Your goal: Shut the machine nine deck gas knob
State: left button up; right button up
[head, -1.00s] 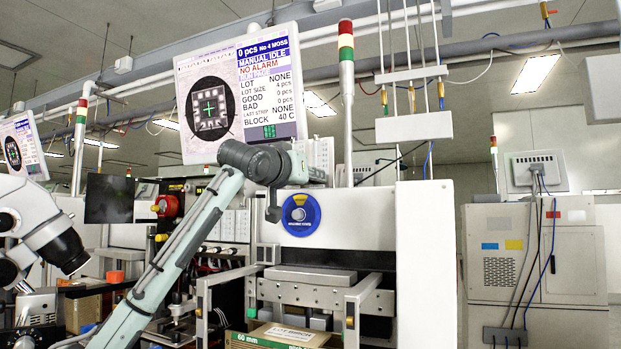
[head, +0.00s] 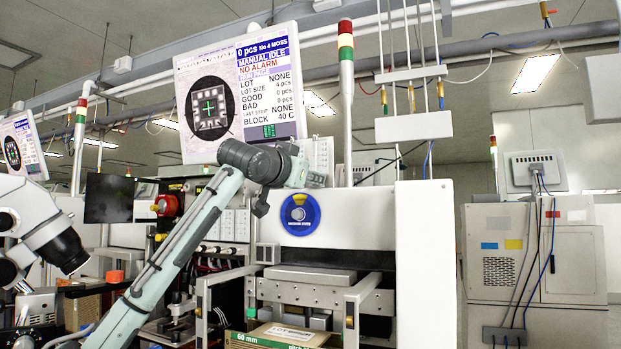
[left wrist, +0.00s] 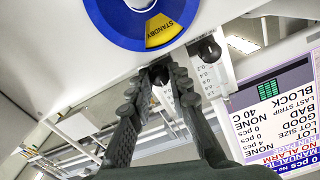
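In the left wrist view, my left gripper's (left wrist: 154,80) two dark fingers come together on either side of a black knob (left wrist: 159,73) below a scaled flow tube. The knob shows only partly between the fingertips. Another black knob (left wrist: 207,50) on a neighbouring scaled tube (left wrist: 209,78) stands free to the right. My right gripper is in neither view.
A blue round dial (head: 300,214) with a yellow STANDBY sector sits close by on the white machine front. A monitor (head: 240,94) stands above my wrist. A signal tower (head: 345,90) rises to its right. A cardboard box (head: 285,336) lies below.

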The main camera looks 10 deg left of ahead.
pick_arm(q)
jog(key=o, duration=0.4)
jog(key=shift+o, duration=0.2)
jog(key=s+a, duration=0.2)
jog(key=s, duration=1)
jog(key=shift+a, duration=0.2)
jog(key=shift+w, duration=0.1)
